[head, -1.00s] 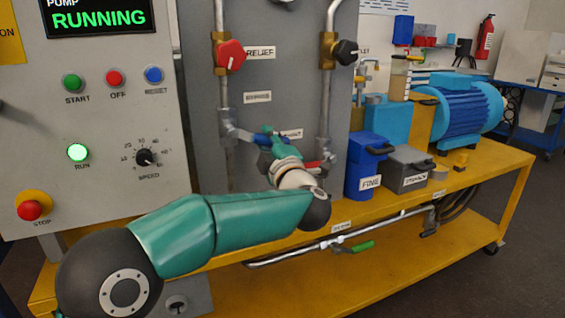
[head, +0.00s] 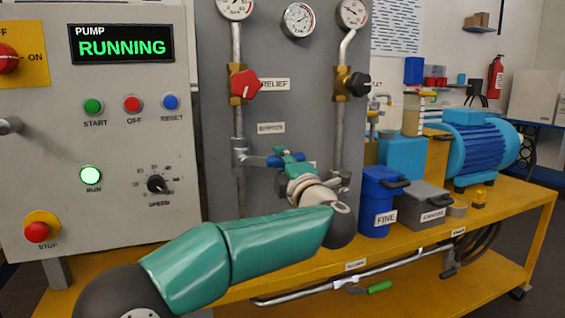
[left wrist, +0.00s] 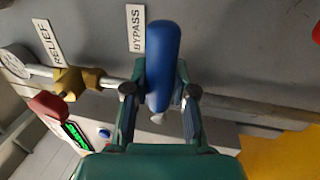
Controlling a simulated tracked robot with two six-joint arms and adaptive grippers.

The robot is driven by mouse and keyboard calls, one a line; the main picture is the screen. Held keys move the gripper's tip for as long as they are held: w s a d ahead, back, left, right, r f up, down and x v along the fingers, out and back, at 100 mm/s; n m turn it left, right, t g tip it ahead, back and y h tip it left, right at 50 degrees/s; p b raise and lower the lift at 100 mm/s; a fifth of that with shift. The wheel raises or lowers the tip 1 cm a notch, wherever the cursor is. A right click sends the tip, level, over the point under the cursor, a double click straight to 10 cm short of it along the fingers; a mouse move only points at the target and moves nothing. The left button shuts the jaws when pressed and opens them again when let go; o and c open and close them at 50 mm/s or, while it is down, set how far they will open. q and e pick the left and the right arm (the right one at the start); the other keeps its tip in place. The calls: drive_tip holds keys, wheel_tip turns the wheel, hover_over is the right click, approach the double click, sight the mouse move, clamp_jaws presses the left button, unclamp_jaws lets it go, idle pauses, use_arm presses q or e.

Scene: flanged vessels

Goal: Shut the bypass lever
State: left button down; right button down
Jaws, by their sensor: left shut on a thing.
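The bypass lever is a blue handle on a valve of the left pipe. In the head view the lever (head: 273,161) points right from the pipe, roughly level, below the BYPASS label (head: 271,128). My left gripper (head: 289,158) is on its outer part and hides some of it. In the left wrist view the lever (left wrist: 162,60) lies between the two fingers of my left gripper (left wrist: 160,90), which is shut on it. The BYPASS label (left wrist: 136,28) is beside it there. My right gripper is not in view.
The red relief knob (head: 246,85) and a black knob (head: 358,84) are above on the pipes. The control panel (head: 110,200) stands at left. A blue FINE container (head: 378,200) and a grey one (head: 412,205) stand at right on the yellow bench (head: 500,205).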

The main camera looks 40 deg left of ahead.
use_arm(q)
drive_tip(key=c, duration=1.1)
unclamp_jaws()
drive_tip(key=shift+a, duration=0.15)
drive_tip(key=shift+o, duration=0.9)
drive_tip(key=shift+w, duration=0.1)
drive_tip(key=v, duration=1.2)
drive_tip(key=shift+w+f, duration=0.1)
